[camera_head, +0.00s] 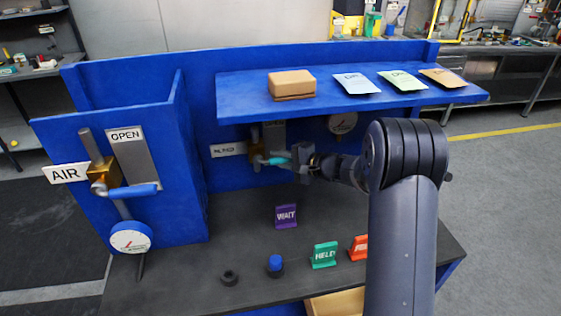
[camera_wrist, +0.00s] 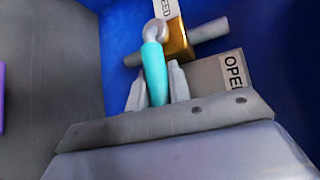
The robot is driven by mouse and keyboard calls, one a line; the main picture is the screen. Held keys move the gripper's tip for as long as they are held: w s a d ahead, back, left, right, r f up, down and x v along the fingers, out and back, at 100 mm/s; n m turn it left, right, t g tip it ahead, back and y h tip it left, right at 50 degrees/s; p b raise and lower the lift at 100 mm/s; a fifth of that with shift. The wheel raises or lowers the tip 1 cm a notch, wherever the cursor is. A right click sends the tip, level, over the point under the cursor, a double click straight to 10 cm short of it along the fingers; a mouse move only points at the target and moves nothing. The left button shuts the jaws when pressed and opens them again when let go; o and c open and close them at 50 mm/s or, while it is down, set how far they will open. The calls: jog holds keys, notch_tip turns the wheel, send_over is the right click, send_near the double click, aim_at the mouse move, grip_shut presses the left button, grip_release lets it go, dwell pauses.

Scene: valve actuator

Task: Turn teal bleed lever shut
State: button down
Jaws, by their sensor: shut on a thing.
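The teal bleed lever (camera_wrist: 154,70) shows in the wrist view, running from a grey pivot on a brass valve body (camera_wrist: 178,38) down between my fingers. My gripper (camera_wrist: 155,88) is shut on the lever's teal handle, one finger on each side. In the head view the teal lever (camera_head: 279,161) sticks out to the right from the valve under the blue shelf. My gripper (camera_head: 300,165) reaches it from the right there. The handle's end is hidden by my gripper. An OPEN plate (camera_wrist: 226,73) is beside the valve in the wrist view.
A blue shelf (camera_head: 240,100) with a cardboard box (camera_head: 291,84) and several packets hangs above the valve. A blue-handled AIR valve (camera_head: 132,191) is at left. Purple (camera_head: 286,216), green (camera_head: 324,255) and orange signs stand on the dark bench (camera_head: 225,228).

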jog(key=shift+f+b, duration=0.4)
jog(key=shift+b, duration=0.45)
jog(key=shift+r+y, duration=0.15)
jog(key=shift+y, duration=0.15)
jog(key=c, duration=1.3)
grip_release()
jog(key=b+v, duration=0.2)
jog(key=v, duration=0.9)
jog(key=shift+b, duration=0.35)
jog(key=shift+a, duration=0.2)
